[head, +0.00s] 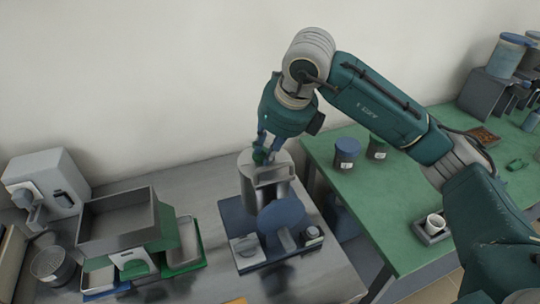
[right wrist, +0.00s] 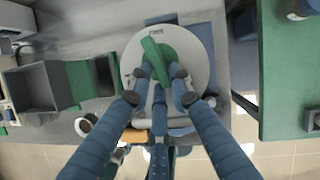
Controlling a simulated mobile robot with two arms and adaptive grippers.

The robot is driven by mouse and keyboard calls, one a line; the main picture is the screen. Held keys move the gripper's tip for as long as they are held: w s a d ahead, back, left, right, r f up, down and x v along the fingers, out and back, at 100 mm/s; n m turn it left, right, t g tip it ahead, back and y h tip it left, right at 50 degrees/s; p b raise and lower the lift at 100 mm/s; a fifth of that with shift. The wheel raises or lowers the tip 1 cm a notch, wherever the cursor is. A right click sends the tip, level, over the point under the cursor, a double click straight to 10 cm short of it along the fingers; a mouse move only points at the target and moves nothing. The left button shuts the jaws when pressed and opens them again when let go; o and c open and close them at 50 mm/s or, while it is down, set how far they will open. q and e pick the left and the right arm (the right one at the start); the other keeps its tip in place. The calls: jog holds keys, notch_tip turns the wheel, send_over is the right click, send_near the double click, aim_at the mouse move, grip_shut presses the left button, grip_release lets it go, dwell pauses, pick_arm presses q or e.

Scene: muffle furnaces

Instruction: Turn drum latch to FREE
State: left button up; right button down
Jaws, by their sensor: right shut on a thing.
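The drum (head: 251,192) is a grey metal cylinder on a dark blue base (head: 229,213), on the steel table. In the right wrist view its round pale top (right wrist: 200,52) shows from above, with a green disc at its middle. The drum latch (right wrist: 153,56) is a green bar across that disc, tilted slightly, its far end leaning left. Small lettering sits at the top rim, too small to read surely. My right gripper (right wrist: 161,76) comes down from above and is shut on the latch; it also shows in the head view (head: 264,152). My left gripper is out of view.
A blue round disc (head: 282,215) and small controls stand at the drum's front. A grey open bin (head: 118,222) and trays are to the left, near a white machine (head: 45,185).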

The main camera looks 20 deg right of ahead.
jog(key=shift+w+a+r+m+h+b, duration=0.1)
jog(key=shift+a+m+h+b, duration=0.2)
jog(key=shift+m+b, duration=0.45)
jog(key=shift+a+m+h+b, duration=0.15)
jog(key=shift+m+h+b, duration=0.25)
jog(key=shift+m, duration=0.65)
jog(key=c, duration=1.6)
grip_release()
jog(key=shift+o, duration=0.2)
jog(key=v, duration=1.2)
jog(key=shift+s, duration=0.25)
jog(key=shift+a, duration=0.1)
